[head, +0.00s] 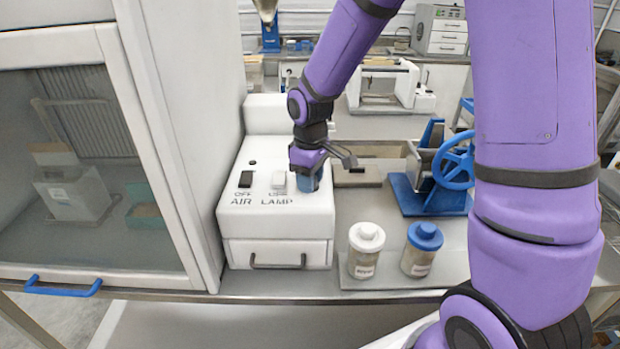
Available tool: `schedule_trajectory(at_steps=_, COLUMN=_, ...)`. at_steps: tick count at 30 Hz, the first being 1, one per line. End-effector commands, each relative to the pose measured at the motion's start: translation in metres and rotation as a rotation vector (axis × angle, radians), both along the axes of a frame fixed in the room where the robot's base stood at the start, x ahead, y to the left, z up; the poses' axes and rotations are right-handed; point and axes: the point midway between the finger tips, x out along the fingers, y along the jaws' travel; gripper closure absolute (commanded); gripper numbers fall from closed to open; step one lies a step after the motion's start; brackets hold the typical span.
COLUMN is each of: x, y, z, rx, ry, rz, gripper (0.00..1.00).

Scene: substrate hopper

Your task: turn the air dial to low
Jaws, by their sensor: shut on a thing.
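My gripper (308,178) points down over the right side of the white control box (283,222).
A white-lidded jar (365,252) and a blue-lidded jar (421,250) stand in front, right of the box. A blue handwheel device (440,175) stands further right. A glass-fronted cabinet (130,110) borders the left side. My arm crosses the right half.

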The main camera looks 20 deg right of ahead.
Motion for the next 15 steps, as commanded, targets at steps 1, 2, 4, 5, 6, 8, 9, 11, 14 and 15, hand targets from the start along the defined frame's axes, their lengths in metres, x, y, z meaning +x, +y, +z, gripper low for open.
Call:
schedule_trajectory(at_steps=1, x=0.0005, y=-0.0003, z=0.0004, rx=0.001, ry=-0.001, rz=0.042, gripper=0.86)
schedule_trajectory(at_steps=2, x=0.0005, y=-0.0003, z=0.0004, rx=0.001, ry=-0.001, rz=0.071, gripper=0.86)
schedule_trajectory(at_steps=4, x=0.0007, y=-0.0006, z=0.0003, rx=0.0, ry=-0.001, rz=0.138, gripper=0.86)
schedule_trajectory(at_steps=5, x=0.0006, y=-0.0005, z=0.0003, rx=0.0, ry=-0.001, rz=0.167, gripper=0.86)
schedule_trajectory(at_steps=6, x=0.0006, y=-0.0004, z=0.0003, rx=0.0, ry=-0.001, rz=0.205, gripper=0.86)
schedule_trajectory(at_steps=8, x=0.0007, y=-0.0007, z=0.0003, rx=0.001, ry=-0.001, rz=0.26, gripper=0.86)
schedule_trajectory(at_steps=9, x=0.0007, y=-0.0007, z=0.0003, rx=0.001, ry=-0.001, rz=0.298, gripper=0.86)
schedule_trajectory(at_steps=11, x=0.0007, y=-0.0003, z=0.0003, rx=0.001, ry=-0.001, rz=0.357, gripper=0.86)
schedule_trajectory(at_steps=14, x=0.0008, y=-0.0009, z=0.0003, rx=0.0, ry=-0.001, rz=0.451, gripper=0.86)
schedule_trajectory(at_steps=15, x=0.0008, y=-0.0005, z=0.0003, rx=0.0, ry=-0.001, rz=0.49, gripper=0.86)
